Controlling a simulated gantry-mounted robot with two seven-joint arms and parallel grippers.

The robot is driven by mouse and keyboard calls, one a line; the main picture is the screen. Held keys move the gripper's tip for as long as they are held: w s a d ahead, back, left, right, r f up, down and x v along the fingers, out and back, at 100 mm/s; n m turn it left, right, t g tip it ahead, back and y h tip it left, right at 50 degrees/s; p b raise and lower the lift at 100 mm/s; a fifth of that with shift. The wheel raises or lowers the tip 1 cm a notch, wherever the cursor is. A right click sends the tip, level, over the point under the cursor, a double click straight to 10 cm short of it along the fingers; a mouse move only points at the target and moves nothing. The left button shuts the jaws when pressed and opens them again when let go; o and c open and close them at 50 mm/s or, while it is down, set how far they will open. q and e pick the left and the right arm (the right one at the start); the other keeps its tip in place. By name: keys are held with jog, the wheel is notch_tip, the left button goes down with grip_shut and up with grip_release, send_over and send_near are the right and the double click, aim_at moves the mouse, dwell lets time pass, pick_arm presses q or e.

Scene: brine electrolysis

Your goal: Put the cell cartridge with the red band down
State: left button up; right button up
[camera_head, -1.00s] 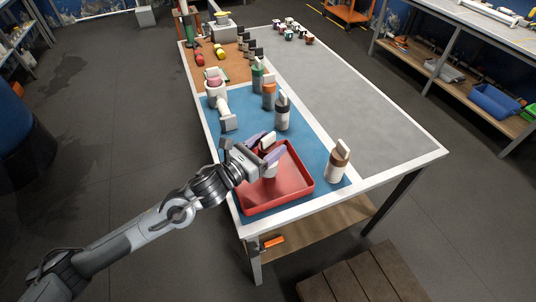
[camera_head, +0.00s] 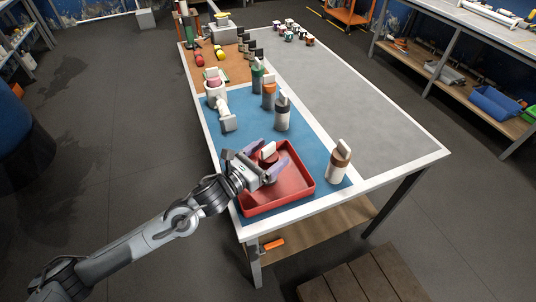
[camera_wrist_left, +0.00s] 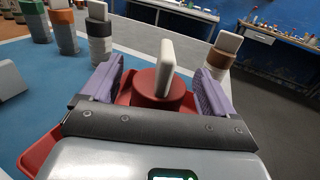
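The cell cartridge with the red band (camera_head: 268,151) stands upright, with its white fin up, at the red tray (camera_head: 300,192). It also shows in the left wrist view (camera_wrist_left: 159,88), where its red top and pale fin are clear. Its lower part is hidden behind my gripper. My left gripper (camera_head: 266,157) is open, with one purple finger on each side of the cartridge. In the left wrist view (camera_wrist_left: 160,80) a gap shows between each finger and the cartridge. My right gripper is not in view.
A brown-banded cartridge (camera_head: 338,163) stands right of the tray, near the mat edge. Cartridges with black (camera_head: 282,112), orange (camera_head: 268,93) and green (camera_head: 257,74) bands stand in a row behind. A white device (camera_head: 227,115) stands back left. The grey tabletop (camera_head: 350,110) is mostly clear.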

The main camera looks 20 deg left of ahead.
pick_arm(q)
jog(key=shift+r, duration=0.15)
jog(key=p+v, duration=0.1)
jog(key=v, duration=1.1)
jog(key=shift+p, duration=0.3)
dwell(0.4)
